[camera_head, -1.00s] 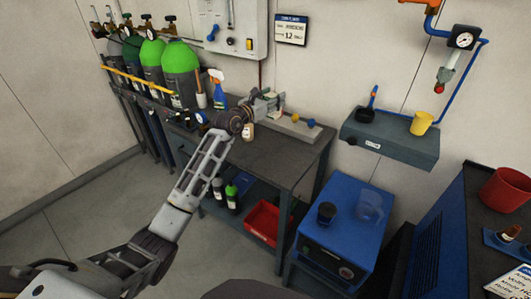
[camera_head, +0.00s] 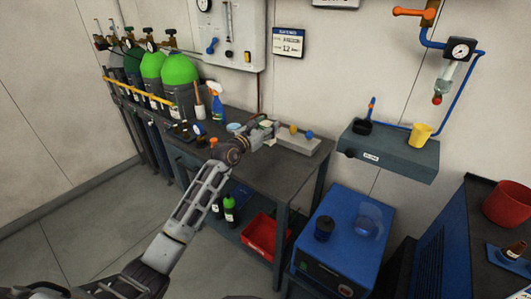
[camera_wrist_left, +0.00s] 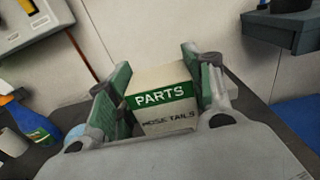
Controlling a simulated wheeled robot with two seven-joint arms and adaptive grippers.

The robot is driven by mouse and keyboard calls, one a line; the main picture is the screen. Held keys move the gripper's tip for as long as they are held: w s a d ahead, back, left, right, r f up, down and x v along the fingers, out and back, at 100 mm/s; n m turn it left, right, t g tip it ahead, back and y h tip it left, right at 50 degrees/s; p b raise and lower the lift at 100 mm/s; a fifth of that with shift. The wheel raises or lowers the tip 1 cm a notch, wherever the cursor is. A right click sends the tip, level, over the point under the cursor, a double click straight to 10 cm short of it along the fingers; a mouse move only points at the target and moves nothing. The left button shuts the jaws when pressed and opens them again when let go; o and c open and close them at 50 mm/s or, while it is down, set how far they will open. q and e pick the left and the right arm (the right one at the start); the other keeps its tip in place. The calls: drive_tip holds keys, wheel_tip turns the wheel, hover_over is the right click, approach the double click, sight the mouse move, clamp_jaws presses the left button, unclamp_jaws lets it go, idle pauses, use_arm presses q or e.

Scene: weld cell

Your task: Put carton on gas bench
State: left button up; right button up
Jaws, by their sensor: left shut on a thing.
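The carton (camera_wrist_left: 163,97) is a pale box with a green band reading PARTS and HOSE TAILS. It shows large between the fingers of my left gripper (camera_wrist_left: 160,88) in the left wrist view. The left gripper (camera_head: 262,131) is shut on it, over the dark top of the gas bench (camera_head: 285,170). In the head view the carton is small and partly hidden by the gripper. I cannot tell whether its underside touches the bench top. My right gripper is not in view.
A blue spray bottle (camera_head: 217,106) and small items are at the left. Green-topped cylinders (camera_head: 180,80) stand beyond. The front bench top is clear.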

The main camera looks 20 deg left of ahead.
use_arm(q)
wheel_tip(320, 180, down, 5)
drive_tip(key=shift+r+b, duration=0.2)
drive_tip(key=shift+b, duration=0.15)
drive_tip(key=shift+f, duration=0.15)
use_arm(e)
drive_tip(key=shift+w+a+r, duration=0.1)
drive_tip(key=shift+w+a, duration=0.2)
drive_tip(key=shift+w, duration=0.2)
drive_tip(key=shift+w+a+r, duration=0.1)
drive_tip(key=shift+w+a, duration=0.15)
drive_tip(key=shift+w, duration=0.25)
